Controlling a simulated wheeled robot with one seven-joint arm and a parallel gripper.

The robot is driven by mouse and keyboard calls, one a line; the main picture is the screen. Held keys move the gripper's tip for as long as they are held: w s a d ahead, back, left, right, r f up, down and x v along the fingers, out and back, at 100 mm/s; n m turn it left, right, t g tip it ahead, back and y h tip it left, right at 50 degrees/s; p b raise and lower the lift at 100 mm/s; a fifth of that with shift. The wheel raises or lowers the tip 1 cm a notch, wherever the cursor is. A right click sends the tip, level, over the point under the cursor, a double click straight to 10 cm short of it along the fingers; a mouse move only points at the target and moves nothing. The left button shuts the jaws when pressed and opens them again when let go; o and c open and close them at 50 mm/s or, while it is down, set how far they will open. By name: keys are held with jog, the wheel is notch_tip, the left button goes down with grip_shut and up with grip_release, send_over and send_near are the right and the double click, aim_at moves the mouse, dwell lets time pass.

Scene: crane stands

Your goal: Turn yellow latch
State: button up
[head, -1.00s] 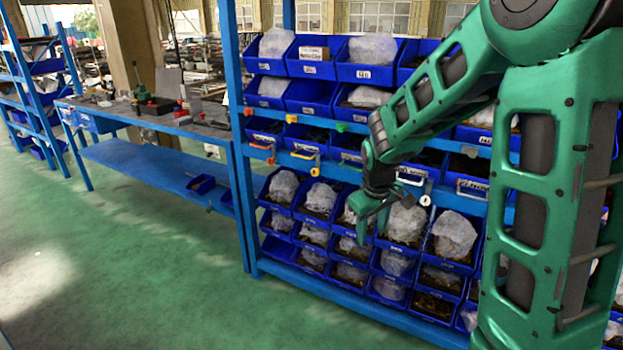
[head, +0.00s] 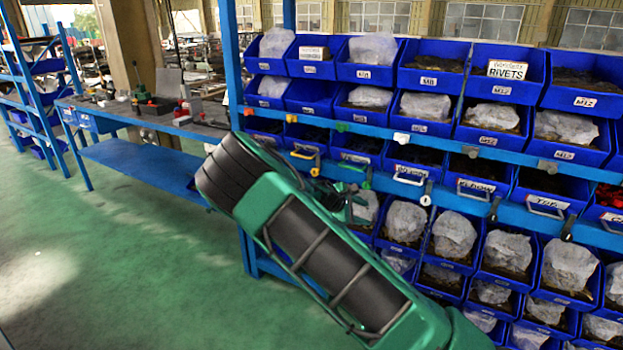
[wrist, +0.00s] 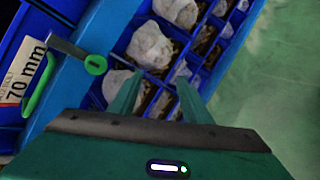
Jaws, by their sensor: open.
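In the head view a small yellow latch (head: 315,171) is on the lower blue rail, just below a yellow drawer handle (head: 305,153). Another yellow latch (head: 291,117) is on the upper rail. My gripper (head: 355,207) is just below and right of the lower yellow latch, partly hidden by my arm. In the wrist view my gripper (wrist: 158,98) is open and empty, its fingers in front of the bins. A green latch (wrist: 95,64) on a grey stem is left of the fingers. No yellow latch shows in the wrist view.
Blue bins with bagged parts (head: 407,222) fill the rack below the rail. Green (head: 367,180), white (head: 425,200) and grey latches line the rail to the right. A blue workbench (head: 140,160) stands at left. The green floor in front is open.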

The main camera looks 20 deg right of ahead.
jog(key=w+a+r+n+t+h, duration=0.35)
jog(key=w+a+n, duration=0.3)
jog(key=w, duration=0.25)
jog(key=n+t, duration=0.6)
send_near(314, 174)
jog(key=shift+m+y, duration=0.25)
jog(key=shift+y, duration=0.2)
jog(key=x, duration=0.8)
jog(key=shift+w+d+r, duration=0.15)
jog(key=shift+d+r, duration=0.15)
jog(key=shift+r, duration=0.1)
jog(key=shift+c, duration=0.5)
jog(key=c, duration=0.9)
